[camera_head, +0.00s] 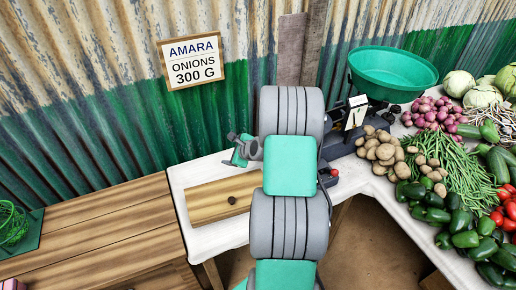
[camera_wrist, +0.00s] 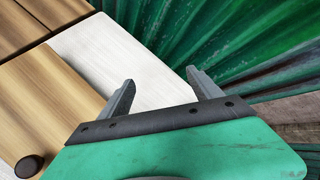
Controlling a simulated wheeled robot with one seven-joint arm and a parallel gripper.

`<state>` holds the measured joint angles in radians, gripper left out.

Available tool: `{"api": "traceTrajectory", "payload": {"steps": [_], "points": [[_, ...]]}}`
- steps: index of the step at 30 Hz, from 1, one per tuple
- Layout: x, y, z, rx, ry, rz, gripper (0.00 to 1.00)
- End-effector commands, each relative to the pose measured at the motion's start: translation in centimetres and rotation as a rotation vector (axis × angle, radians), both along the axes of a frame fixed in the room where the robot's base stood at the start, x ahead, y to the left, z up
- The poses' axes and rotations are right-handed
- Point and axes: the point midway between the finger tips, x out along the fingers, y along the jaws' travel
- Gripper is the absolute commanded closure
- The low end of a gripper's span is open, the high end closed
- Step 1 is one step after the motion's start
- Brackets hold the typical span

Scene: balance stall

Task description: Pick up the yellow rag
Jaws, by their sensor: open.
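No yellow rag shows in either view. My gripper (camera_wrist: 160,78) is open, its two grey fingers apart and nothing between them in the wrist view. In the head view my gripper (camera_head: 232,138) is partly hidden behind my arm, over the back of the white counter (camera_head: 212,236) near the corrugated wall. In the wrist view the white counter (camera_wrist: 110,58) lies beyond the fingers.
A wooden drawer (camera_head: 222,200) with a dark knob is at the counter's left part. A balance scale with a green bowl (camera_head: 392,78) stands right of my arm. Potatoes (camera_head: 385,152), onions and peppers crowd the right. A wooden bench (camera_head: 95,225) is at left.

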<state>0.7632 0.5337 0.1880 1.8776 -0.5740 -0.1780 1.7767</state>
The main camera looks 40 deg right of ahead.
Motion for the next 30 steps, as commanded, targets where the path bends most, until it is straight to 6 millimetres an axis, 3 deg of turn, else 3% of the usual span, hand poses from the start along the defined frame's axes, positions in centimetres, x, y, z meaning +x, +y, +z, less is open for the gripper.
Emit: {"api": "traceTrajectory", "payload": {"steps": [1, 3, 7, 11, 24, 30], "points": [[-0.9, -3.6, -2.0, 0.146, -0.052, -0.170, 0.26], [-2.1, -7.7, -4.0, 0.333, -0.149, -0.380, 0.26], [-4.0, -11.9, -6.2, 0.539, -0.268, -0.597, 0.26], [-3.8, -13.0, -7.1, 0.596, -0.304, -0.651, 0.26], [1.4, -14.7, -10.2, 0.593, -0.301, -0.648, 0.26], [2.0, -15.0, -10.6, 0.592, -0.301, -0.649, 0.26]]}}
